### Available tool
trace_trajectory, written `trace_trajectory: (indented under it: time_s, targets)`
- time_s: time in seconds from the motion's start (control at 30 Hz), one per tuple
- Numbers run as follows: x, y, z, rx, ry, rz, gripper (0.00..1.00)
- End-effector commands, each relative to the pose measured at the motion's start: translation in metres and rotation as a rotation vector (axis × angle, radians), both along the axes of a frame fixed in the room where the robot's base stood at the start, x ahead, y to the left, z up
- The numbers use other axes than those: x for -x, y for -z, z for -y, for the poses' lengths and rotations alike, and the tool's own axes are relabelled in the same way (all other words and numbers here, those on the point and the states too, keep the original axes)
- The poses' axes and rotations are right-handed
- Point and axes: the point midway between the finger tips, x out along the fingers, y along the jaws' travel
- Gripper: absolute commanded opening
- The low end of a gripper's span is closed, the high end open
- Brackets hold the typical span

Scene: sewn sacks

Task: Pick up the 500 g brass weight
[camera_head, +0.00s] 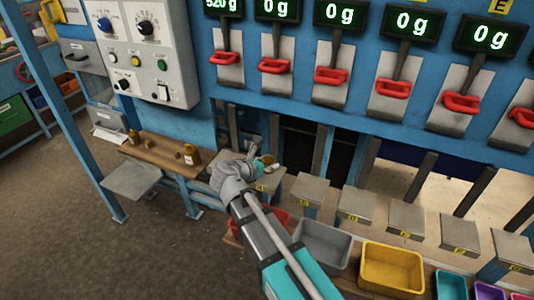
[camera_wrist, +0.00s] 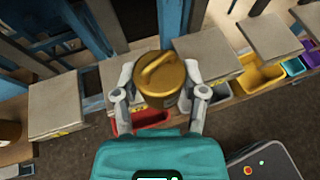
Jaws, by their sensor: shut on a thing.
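A brass weight (camera_wrist: 160,80) with a bar handle on top is between my gripper's two fingers in the wrist view, and my gripper (camera_wrist: 161,98) is shut on it. I cannot tell whether the weight touches the plate. I cannot read its mark.
The wooden shelf (camera_head: 158,148) is left of my gripper. More scale plates (camera_head: 356,205) run to the right. A grey bin (camera_head: 322,246) and a yellow bin (camera_head: 391,267) stand in front.

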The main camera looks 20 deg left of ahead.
Motion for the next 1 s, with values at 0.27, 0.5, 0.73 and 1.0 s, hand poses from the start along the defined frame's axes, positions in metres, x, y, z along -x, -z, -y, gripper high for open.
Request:
trace_trajectory:
  time_s: [0.27, 0.5, 0.73, 1.0]
  targets:
    - [0.030, -0.016, 0.012, 0.000, -0.001, 0.002, 0.00]
    - [0.036, -0.017, 0.014, 0.000, 0.000, 0.001, 0.00]
    - [0.036, -0.017, 0.014, 0.000, 0.000, 0.001, 0.00]
    - [0.036, -0.017, 0.014, 0.000, 0.000, 0.001, 0.00]
